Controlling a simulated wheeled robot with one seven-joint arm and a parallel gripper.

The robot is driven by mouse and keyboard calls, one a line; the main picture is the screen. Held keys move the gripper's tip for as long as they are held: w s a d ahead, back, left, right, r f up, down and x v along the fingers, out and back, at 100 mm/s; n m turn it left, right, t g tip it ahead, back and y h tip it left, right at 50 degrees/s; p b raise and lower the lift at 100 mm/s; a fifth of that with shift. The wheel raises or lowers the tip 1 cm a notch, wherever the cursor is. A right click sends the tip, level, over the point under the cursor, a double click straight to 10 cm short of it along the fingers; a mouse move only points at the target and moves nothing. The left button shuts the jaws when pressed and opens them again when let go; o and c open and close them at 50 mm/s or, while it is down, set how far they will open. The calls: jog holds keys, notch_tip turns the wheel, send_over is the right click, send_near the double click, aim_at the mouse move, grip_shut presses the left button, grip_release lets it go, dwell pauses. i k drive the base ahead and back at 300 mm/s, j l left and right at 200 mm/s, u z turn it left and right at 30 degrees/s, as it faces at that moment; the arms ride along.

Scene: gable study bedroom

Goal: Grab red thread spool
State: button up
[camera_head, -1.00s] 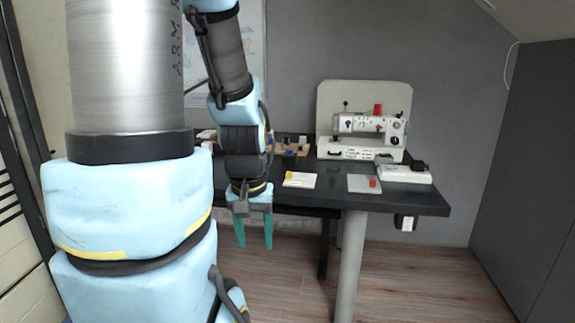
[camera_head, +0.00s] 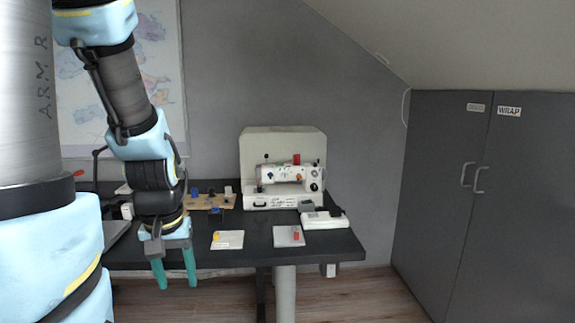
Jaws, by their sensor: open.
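Another red spool-like piece (camera_head: 297,159) sits on top of the white sewing machine (camera_head: 283,174). A yellow piece (camera_head: 216,236) is on a second pale pad (camera_head: 232,241) to the left. My gripper (camera_head: 176,280), with teal fingers, is open and empty. It points down by the table's front edge, left of both pads and apart from the red spool.
A brown rack with small coloured items (camera_head: 209,203) lies at the back of the table. A white device (camera_head: 326,221) is right of the pads. Grey cabinets (camera_head: 440,190) stand at the right under a sloped ceiling. Wooden floor (camera_head: 350,308) is open in front of them.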

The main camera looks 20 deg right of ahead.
aim_at(296, 157)
jog(key=l+u, duration=0.2)
jog(key=u, duration=0.2)
jog(key=i+l+u, duration=0.1)
jog(key=l+u, duration=0.15)
jog(key=u, duration=0.15)
jog(key=l+u, duration=0.2)
jog(key=u, duration=0.2)
jog(key=l+u, duration=0.1)
jog(key=l, duration=0.4)
jog(key=k+l+u, duration=0.1)
jog(key=l, duration=0.4)
jog(key=k+l, duration=0.1)
jog(key=l, duration=0.4)
jog(key=l+u, duration=0.15)
jog(key=l, duration=0.3)
